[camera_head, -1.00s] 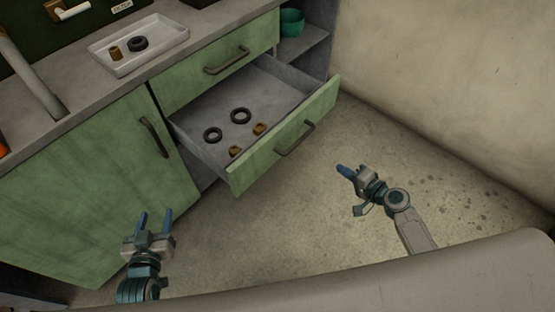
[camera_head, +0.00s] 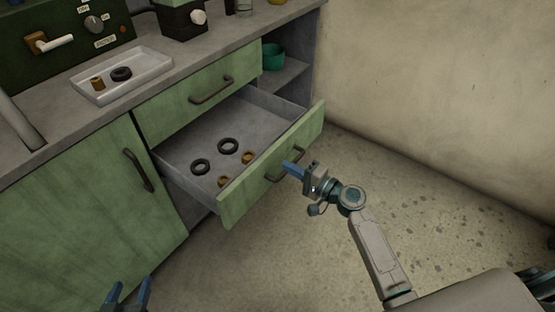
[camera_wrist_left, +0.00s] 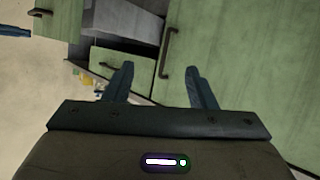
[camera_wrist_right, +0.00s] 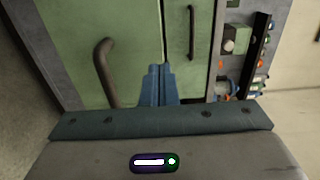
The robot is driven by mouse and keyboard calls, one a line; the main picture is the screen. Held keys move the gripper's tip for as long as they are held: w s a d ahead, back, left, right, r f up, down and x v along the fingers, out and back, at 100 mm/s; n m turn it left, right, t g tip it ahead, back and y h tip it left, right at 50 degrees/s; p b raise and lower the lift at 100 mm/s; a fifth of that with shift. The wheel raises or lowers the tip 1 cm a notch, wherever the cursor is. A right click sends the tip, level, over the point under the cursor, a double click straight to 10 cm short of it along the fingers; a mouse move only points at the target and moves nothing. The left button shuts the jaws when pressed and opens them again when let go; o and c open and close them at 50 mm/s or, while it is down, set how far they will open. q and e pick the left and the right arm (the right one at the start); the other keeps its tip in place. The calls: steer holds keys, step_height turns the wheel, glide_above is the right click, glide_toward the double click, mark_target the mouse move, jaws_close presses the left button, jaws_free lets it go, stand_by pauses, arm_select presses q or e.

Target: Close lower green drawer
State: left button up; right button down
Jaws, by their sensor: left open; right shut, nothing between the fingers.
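The lower green drawer (camera_head: 262,179) stands pulled out of the cabinet, with a dark bar handle on its front. Inside lie two black rings (camera_head: 228,146) and two small brown rings (camera_head: 248,157). My right gripper (camera_head: 289,167) is shut and empty, its blue fingertips close to the drawer front near the handle; I cannot tell if they touch. In the right wrist view its fingers (camera_wrist_right: 158,84) are together before a green front with a dark handle (camera_wrist_right: 106,72). My left gripper (camera_head: 129,294) is open and empty at the bottom edge, apart from the drawer.
The upper green drawer (camera_head: 180,112) above is shut. A white tray (camera_head: 150,70) with a brown ring and a black ring sits on the counter. A teal bowl (camera_head: 273,57) stands on a side shelf. The floor (camera_head: 400,185) right of the drawer is clear.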

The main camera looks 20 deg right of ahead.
mark_target(269, 157)
arm_select(q)
steer(key=shift+s+d+f+g, duration=0.15)
steer(key=shift+s+f+g, duration=0.55)
steer(key=shift+s+f, duration=0.25)
arm_select(e)
steer(key=shift+x, duration=2.4)
arm_select(q)
steer(key=shift+w, duration=0.15)
